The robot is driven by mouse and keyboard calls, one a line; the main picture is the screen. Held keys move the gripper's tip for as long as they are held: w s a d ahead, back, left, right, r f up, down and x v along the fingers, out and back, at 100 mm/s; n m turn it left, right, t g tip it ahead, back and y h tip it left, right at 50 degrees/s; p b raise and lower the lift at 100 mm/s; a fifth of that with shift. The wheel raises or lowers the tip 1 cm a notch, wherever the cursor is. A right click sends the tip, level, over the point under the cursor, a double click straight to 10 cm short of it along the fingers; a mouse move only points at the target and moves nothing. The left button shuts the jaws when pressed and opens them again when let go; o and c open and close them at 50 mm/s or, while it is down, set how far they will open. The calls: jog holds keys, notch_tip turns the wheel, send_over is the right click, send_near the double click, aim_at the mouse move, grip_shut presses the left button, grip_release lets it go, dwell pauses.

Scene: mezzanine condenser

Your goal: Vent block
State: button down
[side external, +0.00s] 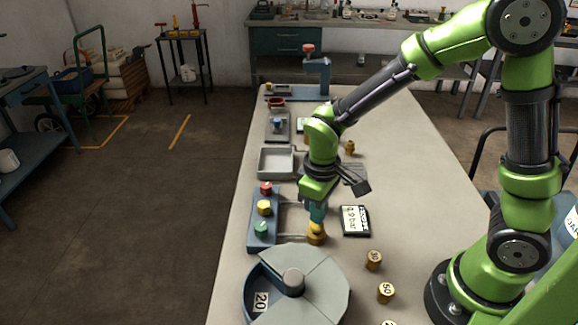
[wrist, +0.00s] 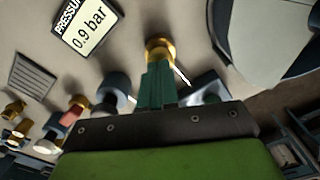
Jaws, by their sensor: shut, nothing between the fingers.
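A blue block (side external: 262,235) with a red knob (side external: 266,188), a yellow knob (side external: 264,207) and a green knob (side external: 261,229) lies on the bench's left side. A round brass fitting (side external: 316,238) stands to its right; it also shows in the wrist view (wrist: 160,47). My gripper (side external: 317,221) points down directly over the brass fitting, its teal fingers shut and empty. Whether the fingertips touch the brass I cannot tell. A pressure display (side external: 356,220) lies just right of it; in the wrist view the display (wrist: 87,24) reads 0.9 bar.
A round grey-lidded drum (side external: 331,292) marked 20 stands in front. Several numbered brass weights, one marked 50 (side external: 385,292), lie at the right front. A grey tray (side external: 276,162) and a blue stand (side external: 318,78) are farther back. The bench middle right is clear.

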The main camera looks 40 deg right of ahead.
jog(key=shift+f, duration=0.95)
dwell(0.6)
jog(key=shift+r, duration=2.25)
jog(key=shift+s+d+r+m, duration=0.1)
jog(key=shift+s+r+m, duration=0.4)
jog(key=shift+s+m, duration=0.25)
jog(key=s+d+r+m+t+y, duration=0.1)
jog(key=s+d+r+m+t, duration=0.1)
jog(key=r, duration=0.5)
jog(key=s+d+r+m+t+y, duration=0.1)
jog(key=s+d+r+m+t, duration=0.2)
jog(key=s+r+t, duration=0.2)
notch_tip(320, 180, up, 3)
jog(key=shift+s+f, duration=0.2)
jog(key=shift+s, duration=0.05)
jog(key=shift+m, duration=0.25)
